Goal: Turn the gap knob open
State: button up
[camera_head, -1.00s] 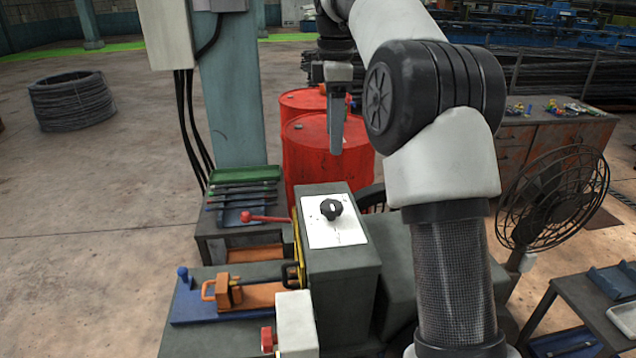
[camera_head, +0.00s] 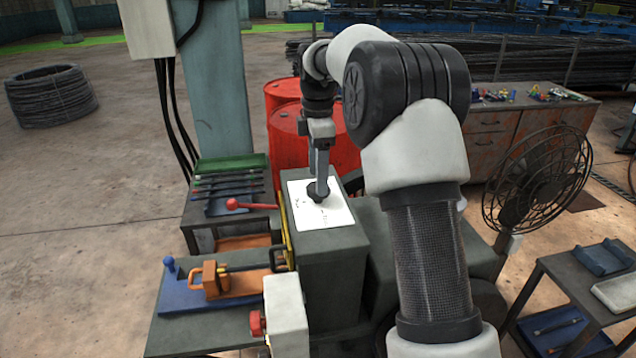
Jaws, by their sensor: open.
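The gap knob (camera_head: 319,194) is a small black round knob on a white plate (camera_head: 335,213) on top of the grey machine box (camera_head: 328,246). My gripper (camera_head: 320,180) points straight down at the knob. Its grey fingers reach down to the knob's top and cover part of it. From this side the fingers overlap one another, so I cannot tell whether they straddle the knob or touch it. The gripper is open. The knob's pointer mark is hidden.
A red-knobbed lever (camera_head: 234,204) stands left of the box. An orange clamp (camera_head: 210,278) lies on a blue plate in front left. Red drums (camera_head: 290,143) stand behind. A black fan (camera_head: 541,178) stands at right. A grey box with a red button (camera_head: 286,312) is in front.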

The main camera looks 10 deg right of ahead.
jog(key=shift+f, duration=1.2)
jog(key=c, duration=1.1)
jog(key=shift+o, duration=0.2)
